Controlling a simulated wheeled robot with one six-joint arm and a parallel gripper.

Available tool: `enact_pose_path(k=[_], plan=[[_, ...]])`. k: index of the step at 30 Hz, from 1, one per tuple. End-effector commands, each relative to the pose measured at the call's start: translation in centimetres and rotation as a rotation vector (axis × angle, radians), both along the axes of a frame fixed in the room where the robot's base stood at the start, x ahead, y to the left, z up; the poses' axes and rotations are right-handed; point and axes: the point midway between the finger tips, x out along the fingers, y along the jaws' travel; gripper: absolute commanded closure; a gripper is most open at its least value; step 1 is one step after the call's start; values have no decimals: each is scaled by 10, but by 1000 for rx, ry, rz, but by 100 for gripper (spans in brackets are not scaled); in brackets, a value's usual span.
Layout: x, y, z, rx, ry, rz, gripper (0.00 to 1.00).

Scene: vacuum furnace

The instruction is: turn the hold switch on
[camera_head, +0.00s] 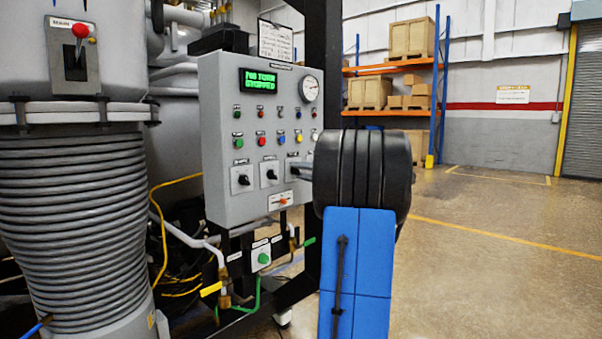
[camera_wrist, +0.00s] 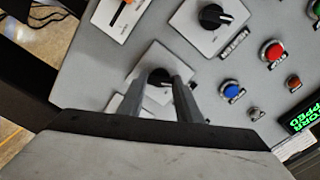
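A grey control panel (camera_head: 228,150) carries a row of black rotary knobs on white plates. The left knob (camera_head: 243,180) and middle knob (camera_head: 270,174) are in plain sight in the head view. The middle knob shows in the wrist view (camera_wrist: 214,17).
The panel also has a green-lit display (camera_head: 264,81), a gauge (camera_head: 309,88), several coloured buttons and an orange slide switch (camera_head: 283,201). A green button box (camera_head: 262,256) and pipes are below. A ribbed grey vessel (camera_head: 75,220) stands at left. Floor at right is clear.

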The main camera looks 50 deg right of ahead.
Motion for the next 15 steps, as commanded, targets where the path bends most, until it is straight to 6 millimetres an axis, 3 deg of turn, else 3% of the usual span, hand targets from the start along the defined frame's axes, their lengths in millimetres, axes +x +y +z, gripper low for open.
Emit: enact_pose_path(k=[8, 15], plan=[[0, 0, -1, 46, 1, 0, 91], [0, 0, -1, 193, 1, 0, 91]])
